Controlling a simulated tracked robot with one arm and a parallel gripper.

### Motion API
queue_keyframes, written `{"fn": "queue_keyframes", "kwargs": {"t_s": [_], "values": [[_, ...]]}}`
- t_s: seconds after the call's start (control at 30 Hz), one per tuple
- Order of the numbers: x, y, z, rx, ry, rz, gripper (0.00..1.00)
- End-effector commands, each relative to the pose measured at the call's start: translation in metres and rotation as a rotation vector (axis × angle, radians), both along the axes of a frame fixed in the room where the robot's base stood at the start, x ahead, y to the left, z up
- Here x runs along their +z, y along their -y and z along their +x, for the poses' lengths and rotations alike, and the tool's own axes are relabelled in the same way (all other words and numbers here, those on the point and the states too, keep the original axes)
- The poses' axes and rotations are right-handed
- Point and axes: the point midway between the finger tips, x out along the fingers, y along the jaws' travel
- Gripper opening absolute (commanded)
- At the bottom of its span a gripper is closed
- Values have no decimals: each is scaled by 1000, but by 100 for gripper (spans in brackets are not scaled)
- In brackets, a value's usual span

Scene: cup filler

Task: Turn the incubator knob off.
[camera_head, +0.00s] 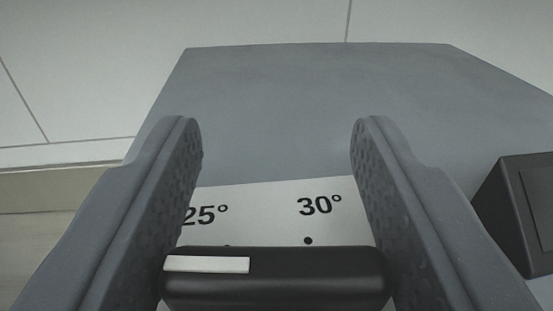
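The incubator knob (290,285) is a black bar with a white pointer mark (207,264) on its left part. It lies sideways across the bottom of the picture, over a white dial plate (265,205) that reads 25° and 30°, with a dot under the 30°. My gripper (276,130) is open. Its two grey fingers stand to the left and right of the dial, with the knob between them near the lower edge. Whether the fingers touch the knob's ends I cannot tell. The rest of the dial is hidden or out of view.
The dial sits on a grey panel (300,100) with a far edge. A black box-like part (525,210) stands on the right, close to my right finger. Pale tiles (260,20) show beyond the panel.

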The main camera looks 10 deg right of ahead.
Motion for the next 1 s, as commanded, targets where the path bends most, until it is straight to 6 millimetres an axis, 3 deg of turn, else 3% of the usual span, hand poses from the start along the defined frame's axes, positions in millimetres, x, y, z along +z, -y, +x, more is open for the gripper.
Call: {"fn": "queue_keyframes", "kwargs": {"t_s": [0.03,0.1,1.0], "values": [[0,0,0,0,0,0,30],[0,0,0,0,0,0,19],[0,-5,-1,134,1,0,19]]}}
